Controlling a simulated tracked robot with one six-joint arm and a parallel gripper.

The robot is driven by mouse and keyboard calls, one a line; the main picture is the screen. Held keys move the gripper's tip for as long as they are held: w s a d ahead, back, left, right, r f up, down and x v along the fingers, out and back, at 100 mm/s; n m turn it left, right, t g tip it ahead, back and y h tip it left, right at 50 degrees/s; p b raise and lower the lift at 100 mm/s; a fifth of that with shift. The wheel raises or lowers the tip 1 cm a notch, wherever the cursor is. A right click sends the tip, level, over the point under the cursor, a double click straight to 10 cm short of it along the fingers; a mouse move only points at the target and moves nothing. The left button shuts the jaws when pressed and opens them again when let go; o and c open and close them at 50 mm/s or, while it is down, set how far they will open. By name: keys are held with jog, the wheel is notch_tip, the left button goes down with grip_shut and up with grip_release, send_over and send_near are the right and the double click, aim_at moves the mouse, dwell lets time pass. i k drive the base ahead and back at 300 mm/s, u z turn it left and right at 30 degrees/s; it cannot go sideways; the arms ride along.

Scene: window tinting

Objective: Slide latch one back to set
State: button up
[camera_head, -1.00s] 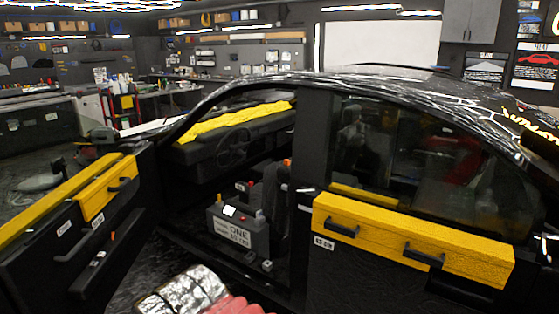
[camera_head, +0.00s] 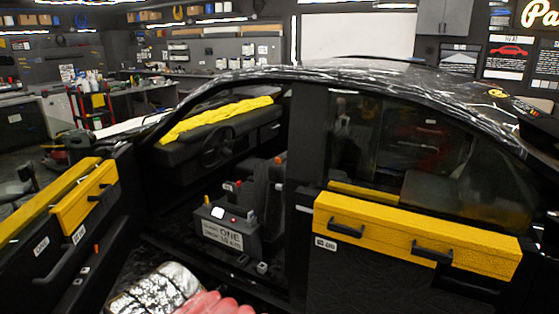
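A dark box (camera_head: 229,238) with a white label reading "ONE" stands inside the car's open front doorway. A small white piece (camera_head: 218,212) and orange and red bits show on its top. Another small "ONE" label (camera_head: 41,246) is on the open front door (camera_head: 50,270) at the left, with an orange-red tab (camera_head: 96,248) to its right. Which of these is latch one, and how it is set, I cannot tell. My gripper is not recognisable in this view.
A silver quilted object (camera_head: 155,292) and a pink one (camera_head: 214,303) lie at the bottom edge, partly cut off. The closed rear door carries a yellow padded panel (camera_head: 385,225) with black handles. Yellow cloth (camera_head: 215,118) covers the dashboard. Workbenches stand behind.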

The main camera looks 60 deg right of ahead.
aim_at(278, 161)
jog(key=z, duration=1.8)
jog(key=i, duration=1.2)
jog(key=u, duration=1.05)
jog(key=i, duration=0.9)
jog(key=u, duration=0.6)
